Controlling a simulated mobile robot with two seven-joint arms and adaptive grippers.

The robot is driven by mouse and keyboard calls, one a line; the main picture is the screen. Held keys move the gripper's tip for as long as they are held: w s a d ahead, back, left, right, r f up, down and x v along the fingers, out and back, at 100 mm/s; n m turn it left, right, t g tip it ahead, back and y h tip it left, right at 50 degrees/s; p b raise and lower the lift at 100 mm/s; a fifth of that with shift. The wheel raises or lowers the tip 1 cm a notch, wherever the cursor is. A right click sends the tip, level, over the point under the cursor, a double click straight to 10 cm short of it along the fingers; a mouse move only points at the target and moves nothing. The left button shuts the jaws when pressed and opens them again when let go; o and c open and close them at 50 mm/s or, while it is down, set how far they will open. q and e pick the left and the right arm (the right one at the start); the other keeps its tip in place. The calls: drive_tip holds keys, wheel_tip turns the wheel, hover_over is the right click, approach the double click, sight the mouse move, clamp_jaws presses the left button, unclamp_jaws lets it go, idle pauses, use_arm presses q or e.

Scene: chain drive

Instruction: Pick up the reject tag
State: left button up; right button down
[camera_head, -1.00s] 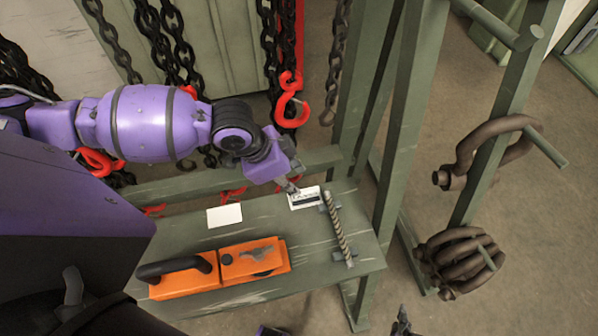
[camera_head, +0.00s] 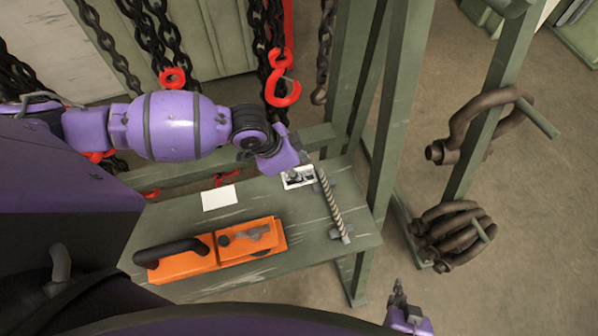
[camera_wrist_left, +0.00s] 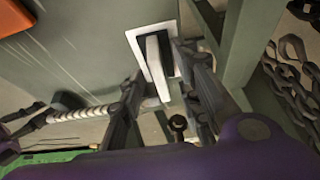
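A white card with a dark printed band (camera_head: 290,183), which looks like the reject tag, lies on the green bench at its far right. A second white card (camera_head: 219,197), which looks blank, lies to its left. My left gripper (camera_head: 303,174) is over the printed card and covers part of it. In the left wrist view, a pale raised bar stands on the card (camera_wrist_left: 137,45), between the parted fingers of my left gripper (camera_wrist_left: 160,85). The fingers look apart from the bar. My right gripper (camera_head: 398,292) is low at the right, away from the bench; its opening is unclear.
A twisted rod (camera_head: 334,208) on small supports lies close right of the printed card. An orange tool case (camera_head: 185,263) sits at the bench front (camera_head: 310,245). Chains and a red hook (camera_head: 282,90) hang behind. Green posts (camera_head: 398,130) stand right.

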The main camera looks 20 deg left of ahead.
use_arm(q)
clamp_jaws()
drive_tip(key=shift+r, duration=0.15)
